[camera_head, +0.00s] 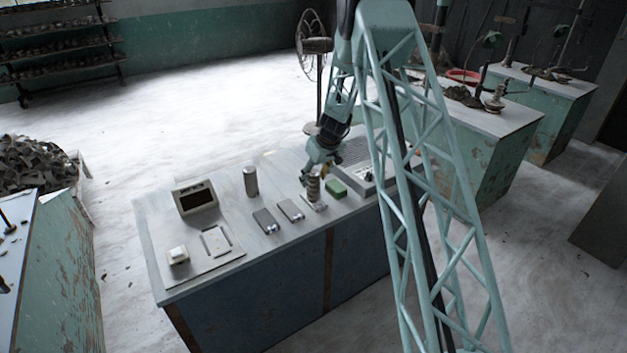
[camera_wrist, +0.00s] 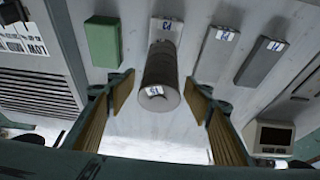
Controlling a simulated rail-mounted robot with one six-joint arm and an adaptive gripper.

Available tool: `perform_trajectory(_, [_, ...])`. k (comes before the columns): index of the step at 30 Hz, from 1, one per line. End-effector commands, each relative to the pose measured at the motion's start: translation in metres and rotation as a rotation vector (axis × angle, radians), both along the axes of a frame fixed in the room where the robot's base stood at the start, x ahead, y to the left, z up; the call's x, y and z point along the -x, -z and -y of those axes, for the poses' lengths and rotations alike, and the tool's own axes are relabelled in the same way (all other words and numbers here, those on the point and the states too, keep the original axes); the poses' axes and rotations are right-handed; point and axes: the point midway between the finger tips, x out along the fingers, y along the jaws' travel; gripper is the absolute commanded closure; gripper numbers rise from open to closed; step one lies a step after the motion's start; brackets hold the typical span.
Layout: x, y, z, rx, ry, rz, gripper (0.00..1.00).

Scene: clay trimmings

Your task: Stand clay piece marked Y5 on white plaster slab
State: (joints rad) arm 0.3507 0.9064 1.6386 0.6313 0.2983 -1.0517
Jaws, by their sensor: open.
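A grey-brown clay cylinder (camera_wrist: 158,72) stands upright between my gripper's fingers in the wrist view, with a small white tag on its top too small to read surely. It also shows at my gripper in the head view (camera_head: 314,187). My gripper (camera_wrist: 160,98) is open, with a finger on each side of the cylinder and gaps visible. In the head view my gripper (camera_head: 309,177) is low over the table. A pale slab (camera_wrist: 168,25) with a tag lies right at the cylinder; whether the cylinder stands on it or beside it I cannot tell.
Two grey tagged slabs (camera_wrist: 215,55) (camera_wrist: 257,62) lie beside the pale one. A green block (camera_head: 336,188), a grilled device (camera_head: 362,172), a second cylinder (camera_head: 250,181) and a display box (camera_head: 195,198) stand on the table (camera_head: 290,250). The front edge is clear.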

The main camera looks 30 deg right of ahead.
Motion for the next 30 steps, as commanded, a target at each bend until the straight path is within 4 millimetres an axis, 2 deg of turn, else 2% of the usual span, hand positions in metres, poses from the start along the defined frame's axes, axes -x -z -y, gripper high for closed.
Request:
perform_trajectory(21, [0.029,-0.072,0.004,0.001,0.000,0.002,0.53])
perform_trajectory(30, [0.039,-0.094,0.005,0.000,0.001,0.000,0.53])
